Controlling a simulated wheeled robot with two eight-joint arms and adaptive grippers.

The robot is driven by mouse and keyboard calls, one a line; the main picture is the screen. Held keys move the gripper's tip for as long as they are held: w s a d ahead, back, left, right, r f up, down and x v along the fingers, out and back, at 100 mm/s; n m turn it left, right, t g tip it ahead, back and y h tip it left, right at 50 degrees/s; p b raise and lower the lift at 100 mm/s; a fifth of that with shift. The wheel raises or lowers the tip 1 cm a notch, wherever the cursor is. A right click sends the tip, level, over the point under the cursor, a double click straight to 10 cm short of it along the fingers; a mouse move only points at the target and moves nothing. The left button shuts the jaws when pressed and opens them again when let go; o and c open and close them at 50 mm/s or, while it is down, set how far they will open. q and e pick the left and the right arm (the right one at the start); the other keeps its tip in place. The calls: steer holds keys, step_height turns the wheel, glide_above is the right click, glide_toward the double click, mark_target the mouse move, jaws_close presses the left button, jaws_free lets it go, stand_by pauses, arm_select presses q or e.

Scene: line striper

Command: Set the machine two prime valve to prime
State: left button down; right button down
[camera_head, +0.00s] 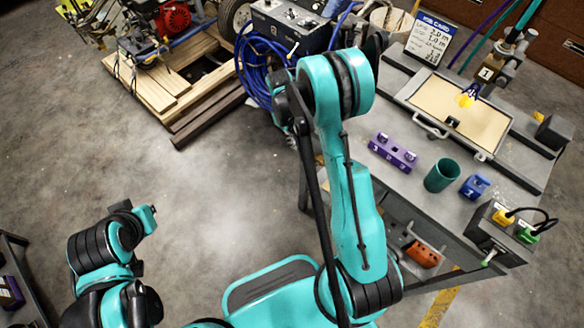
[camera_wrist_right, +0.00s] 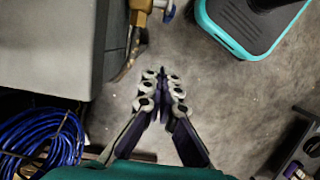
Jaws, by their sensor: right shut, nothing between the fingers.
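My right gripper (camera_wrist_right: 161,82) shows in the wrist view, with its fingertips together and nothing between them. A brass fitting with a blue handle (camera_wrist_right: 167,11), which looks like a valve, is at the top of that view, beyond the fingertips and apart from them. It sits beside a large grey box (camera_wrist_right: 45,45). In the head view a grey machine box (camera_head: 290,25) with knobs stands at top centre above a blue hose coil. My right arm covers the area beside it, so the valve and its setting cannot be made out there. My left arm shows at lower left, without clear fingers.
The blue hose coil (camera_head: 258,65) also lies at lower left in the wrist view (camera_wrist_right: 40,140). A grey workbench (camera_head: 410,195) on the right holds a purple block (camera_head: 392,152), a green cup (camera_head: 441,175) and a blue block (camera_head: 475,187). Floor at left centre is clear.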

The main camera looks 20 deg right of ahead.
mark_target(312, 174)
arm_select(q)
steer(key=shift+a+r, duration=0.1)
steer(key=shift+a, duration=0.2)
arm_select(e)
steer(key=shift+a+f, duration=0.25)
steer(key=shift+f, duration=0.3)
